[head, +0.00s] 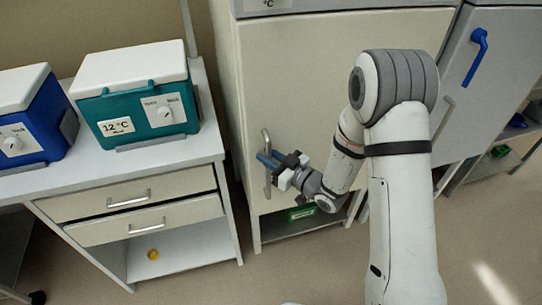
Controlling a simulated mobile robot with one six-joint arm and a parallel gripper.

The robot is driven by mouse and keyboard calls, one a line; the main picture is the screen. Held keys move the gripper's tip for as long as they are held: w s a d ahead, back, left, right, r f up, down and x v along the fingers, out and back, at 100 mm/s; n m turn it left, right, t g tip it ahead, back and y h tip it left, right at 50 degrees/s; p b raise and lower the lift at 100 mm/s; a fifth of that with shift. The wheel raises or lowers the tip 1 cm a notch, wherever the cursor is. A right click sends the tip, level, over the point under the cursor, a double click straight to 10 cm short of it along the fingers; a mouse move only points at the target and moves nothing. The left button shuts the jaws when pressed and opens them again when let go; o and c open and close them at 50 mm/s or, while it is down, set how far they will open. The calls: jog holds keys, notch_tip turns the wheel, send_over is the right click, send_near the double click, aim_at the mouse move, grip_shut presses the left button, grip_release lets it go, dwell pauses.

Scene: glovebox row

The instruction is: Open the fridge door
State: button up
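A tall cream cabinet with a "°C" display at its top edge stands in the middle of the head view; I take it as the fridge. Its door (310,80) looks shut. A vertical metal bar handle (267,140) sits low on the door's left side. My gripper (267,160) is at this handle, its blue fingers pointing left and overlapping the bar. Whether the fingers touch or grasp the bar is too small to tell. My arm hides the right part of the door.
A bench (215,150) with two drawers stands close on the left, carrying a teal box (125,115) and a blue box (40,150). A grey cabinet with a blue handle (477,55) stands on the right. The floor (320,265) in front of the cream cabinet is clear.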

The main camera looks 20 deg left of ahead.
jog(key=shift+c, duration=0.3)
grip_shut()
